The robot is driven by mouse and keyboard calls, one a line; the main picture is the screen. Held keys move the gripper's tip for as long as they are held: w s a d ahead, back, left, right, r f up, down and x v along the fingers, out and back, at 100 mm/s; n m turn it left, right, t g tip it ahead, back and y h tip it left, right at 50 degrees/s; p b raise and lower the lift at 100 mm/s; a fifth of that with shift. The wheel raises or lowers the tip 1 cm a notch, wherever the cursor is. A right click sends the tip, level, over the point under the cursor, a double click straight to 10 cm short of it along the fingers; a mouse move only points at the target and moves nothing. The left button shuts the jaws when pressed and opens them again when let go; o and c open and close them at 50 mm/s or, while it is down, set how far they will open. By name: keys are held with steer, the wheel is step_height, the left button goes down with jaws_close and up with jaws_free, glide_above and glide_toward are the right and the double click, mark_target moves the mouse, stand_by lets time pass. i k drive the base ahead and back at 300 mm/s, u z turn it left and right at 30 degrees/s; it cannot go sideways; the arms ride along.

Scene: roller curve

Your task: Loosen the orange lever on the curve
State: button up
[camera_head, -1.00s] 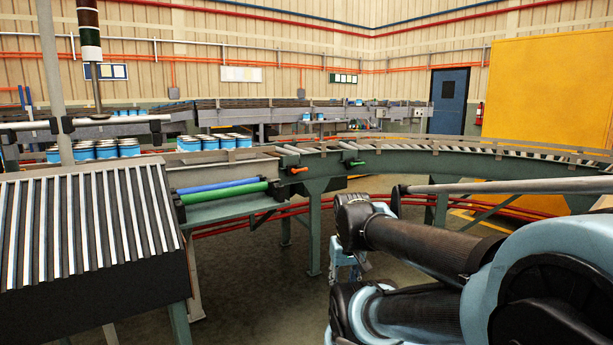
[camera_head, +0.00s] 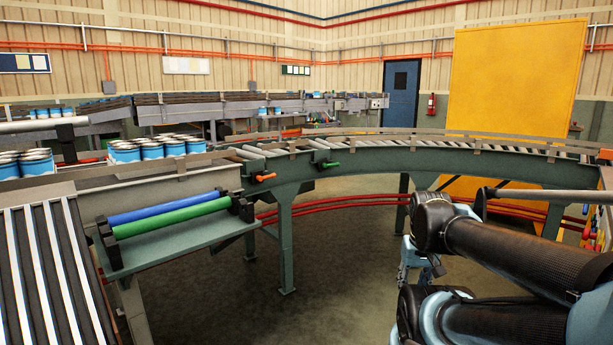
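The orange lever (camera_head: 265,177) sticks out from the side of the green curved conveyor (camera_head: 375,160), near its left end and close to a support leg. A green lever (camera_head: 330,165) sits a little to its right on the same side. My gripper (camera_head: 415,270) hangs below my folded arm at the lower right, well to the right of the orange lever and apart from it. The gripper is partly hidden behind my arm, and I cannot see its fingertips clearly.
A shelf (camera_head: 190,232) with a blue roller (camera_head: 165,206) and a green roller (camera_head: 172,217) juts out left of the lever. Blue-and-white cans (camera_head: 125,153) stand on the left conveyor. Red pipes (camera_head: 340,205) run under the curve. The floor (camera_head: 300,310) before it is clear.

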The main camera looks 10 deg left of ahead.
mark_target(259, 178)
steer(key=u, duration=0.1)
steer(key=i, duration=1.1)
steer(key=u, duration=0.45)
